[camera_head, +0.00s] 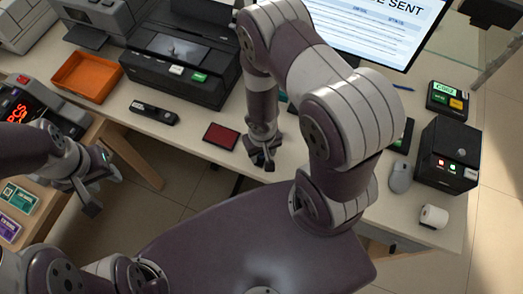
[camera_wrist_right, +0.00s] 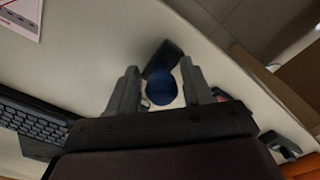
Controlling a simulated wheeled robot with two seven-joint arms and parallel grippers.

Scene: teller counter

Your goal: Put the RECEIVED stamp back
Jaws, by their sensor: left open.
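A dark block with a round blue part (camera_wrist_right: 162,90) sits between the fingers of my right gripper (camera_wrist_right: 160,92) in the right wrist view. It looks like a stamp, but no RECEIVED label is readable. Whether the fingers press on it or only stand around it cannot be told. In the head view my right gripper (camera_head: 262,157) points down at the counter's front edge, just right of a red pad (camera_head: 221,136). The stamp is not clear there. My left gripper (camera_head: 88,187) is open and empty, at the left beside the low side table.
A black device (camera_head: 182,62), an orange tray (camera_head: 87,76) and a dark stapler-like object (camera_head: 153,112) stand left on the counter. A keyboard (camera_wrist_right: 30,118) shows in the wrist view. A mouse (camera_head: 400,176), a black box (camera_head: 447,155) and a white roll (camera_head: 434,216) are at right.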

